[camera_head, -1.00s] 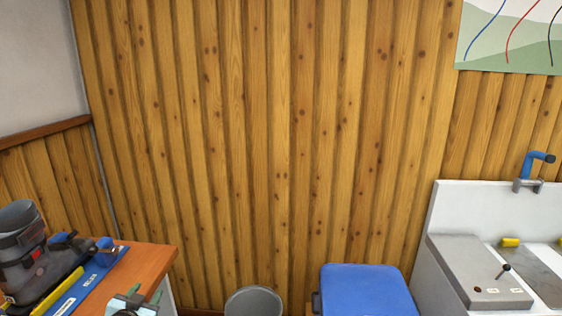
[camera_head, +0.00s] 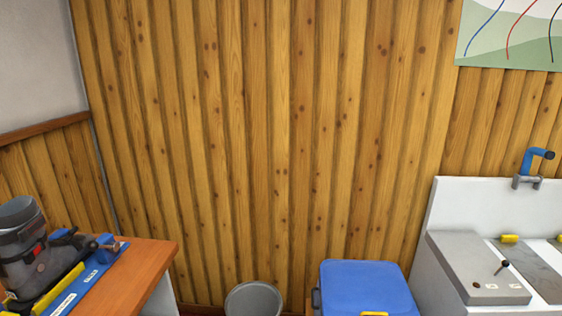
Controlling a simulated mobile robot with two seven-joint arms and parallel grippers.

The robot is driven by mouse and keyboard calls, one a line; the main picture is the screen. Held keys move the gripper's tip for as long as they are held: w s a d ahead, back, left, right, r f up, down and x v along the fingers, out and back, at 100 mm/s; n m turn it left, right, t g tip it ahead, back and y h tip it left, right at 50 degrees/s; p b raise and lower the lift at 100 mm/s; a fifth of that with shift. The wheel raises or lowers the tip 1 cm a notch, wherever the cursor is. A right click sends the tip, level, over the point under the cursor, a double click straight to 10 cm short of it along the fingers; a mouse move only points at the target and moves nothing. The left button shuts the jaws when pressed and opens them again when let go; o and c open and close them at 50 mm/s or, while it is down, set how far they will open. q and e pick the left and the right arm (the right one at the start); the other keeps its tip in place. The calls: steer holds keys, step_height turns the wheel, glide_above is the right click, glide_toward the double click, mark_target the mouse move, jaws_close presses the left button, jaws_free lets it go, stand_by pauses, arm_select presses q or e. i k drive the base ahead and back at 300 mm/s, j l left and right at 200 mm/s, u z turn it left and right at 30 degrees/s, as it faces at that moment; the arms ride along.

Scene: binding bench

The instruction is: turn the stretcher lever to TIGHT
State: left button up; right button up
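A small lever with a black knob (camera_head: 504,265) stands up from the top of a grey box (camera_head: 462,262) at the right. It leans to the upper right in the picture. Two small white labels (camera_head: 503,286) lie on the box top near the lever's foot, with a small reddish-brown spot beside them. The labels are too small to read, so I cannot tell which side is TIGHT or whether this is the stretcher lever. A grey ski boot (camera_head: 22,250) stands at the left on a blue and yellow holder (camera_head: 88,278). Neither gripper is in view.
The boot holder lies on an orange wooden bench (camera_head: 140,268). A grey bucket (camera_head: 254,300) and a blue lidded box (camera_head: 366,288) stand between the bench and the white sink-like unit (camera_head: 480,200), which has a blue-handled fitting (camera_head: 532,162). A plank wall closes the back.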

mark_target(92, 246)
steer(key=u, duration=1.3)
